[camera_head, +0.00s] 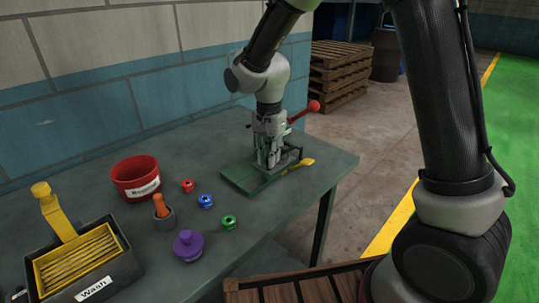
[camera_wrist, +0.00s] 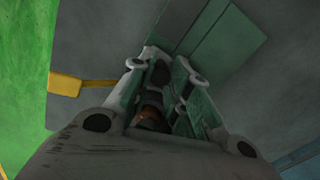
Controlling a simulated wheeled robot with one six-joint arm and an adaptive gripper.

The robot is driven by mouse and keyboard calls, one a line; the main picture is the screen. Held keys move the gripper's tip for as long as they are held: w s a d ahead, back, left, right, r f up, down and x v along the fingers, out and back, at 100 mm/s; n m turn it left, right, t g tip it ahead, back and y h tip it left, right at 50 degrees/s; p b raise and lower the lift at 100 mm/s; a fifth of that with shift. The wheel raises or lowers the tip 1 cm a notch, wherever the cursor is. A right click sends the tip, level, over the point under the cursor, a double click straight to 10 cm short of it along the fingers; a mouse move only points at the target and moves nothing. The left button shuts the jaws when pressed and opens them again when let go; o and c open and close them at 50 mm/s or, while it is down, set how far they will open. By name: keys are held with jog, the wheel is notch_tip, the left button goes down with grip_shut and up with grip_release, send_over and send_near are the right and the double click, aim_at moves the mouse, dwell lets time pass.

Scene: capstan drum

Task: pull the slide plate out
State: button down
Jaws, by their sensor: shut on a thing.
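A bench device stands on a green base plate (camera_head: 240,178) near the right end of the table; the base plate also shows in the wrist view (camera_wrist: 228,45). A lever with a red ball knob (camera_head: 313,106) sticks out at its upper right. A yellow handle (camera_head: 301,164) lies low at its right side and appears at the left in the wrist view (camera_wrist: 65,84). My gripper (camera_head: 268,158) points down at the device, shut on a part of it. A dark, brownish round piece (camera_wrist: 151,117) shows between the fingers. I cannot tell which part is the slide plate; my gripper hides much of the device.
On the table (camera_head: 300,195) stand a red bucket (camera_head: 136,180), a grey cup with an orange handle (camera_head: 163,213), a purple knobbed piece (camera_head: 188,245), small red, blue and green pieces, and a black wash bin (camera_head: 118,279). The table's right edge is close to the device.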

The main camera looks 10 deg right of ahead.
jog(key=s+a, duration=0.1)
jog(key=a, duration=0.1)
jog(key=s+a, duration=0.2)
jog(key=a, duration=0.1)
jog(key=s+a, duration=0.2)
jog(key=shift+s+a, duration=0.2)
jog(key=shift+a, duration=0.05)
jog(key=c, duration=1.3)
grip_release()
jog(key=shift+a, duration=0.1)
jog(key=shift+c, duration=0.2)
jog(key=shift+o, duration=0.2)
jog(key=shift+r, duration=0.1)
notch_tip(320, 180, up, 12)
